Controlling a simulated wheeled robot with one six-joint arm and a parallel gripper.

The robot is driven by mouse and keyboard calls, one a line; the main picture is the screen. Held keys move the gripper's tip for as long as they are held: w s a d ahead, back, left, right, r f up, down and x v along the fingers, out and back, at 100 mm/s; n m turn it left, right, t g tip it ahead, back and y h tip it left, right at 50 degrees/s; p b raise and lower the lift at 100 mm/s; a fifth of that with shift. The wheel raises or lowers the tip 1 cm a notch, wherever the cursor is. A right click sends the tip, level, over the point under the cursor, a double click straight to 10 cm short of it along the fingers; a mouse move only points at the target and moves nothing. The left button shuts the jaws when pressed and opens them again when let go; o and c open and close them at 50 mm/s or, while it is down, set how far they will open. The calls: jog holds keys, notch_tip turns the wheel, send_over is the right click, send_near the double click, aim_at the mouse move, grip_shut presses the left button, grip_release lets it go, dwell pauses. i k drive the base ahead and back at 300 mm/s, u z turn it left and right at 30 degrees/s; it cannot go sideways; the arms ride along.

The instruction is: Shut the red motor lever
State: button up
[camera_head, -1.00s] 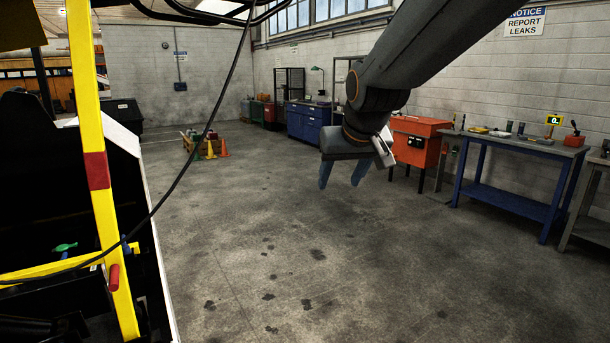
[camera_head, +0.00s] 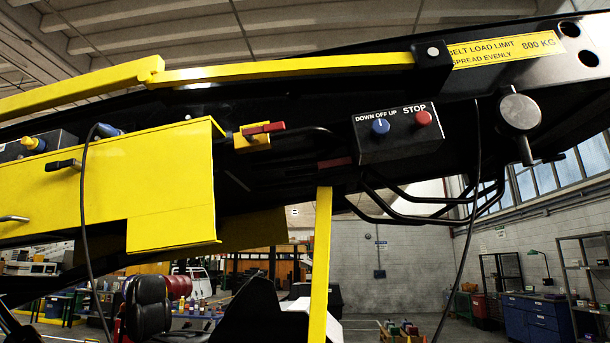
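A red lever (camera_head: 263,129) sits on a small yellow block (camera_head: 252,143) at the right end of the yellow housing (camera_head: 172,170), under the loader's dark boom. Its handle lies nearly level, with its tip to the right. A second, darker red piece (camera_head: 335,162) shows just below and right of it, at the top of the yellow post; I cannot tell if it is a lever. No label marks either as the motor lever. My gripper is not in view now.
A control box (camera_head: 398,134) with a blue knob and red STOP button hangs right of the red lever. Dark hoses and bars run below it. A yellow post (camera_head: 319,265) stands beneath. A black cable (camera_head: 84,200) hangs at left. Open room shows at lower right.

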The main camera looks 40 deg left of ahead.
aim_at(249, 133)
jog(key=u, duration=2)
jog(key=k, duration=0.5)
jog(key=u, duration=0.65)
jog(key=i, duration=0.9)
jog(key=z, duration=0.45)
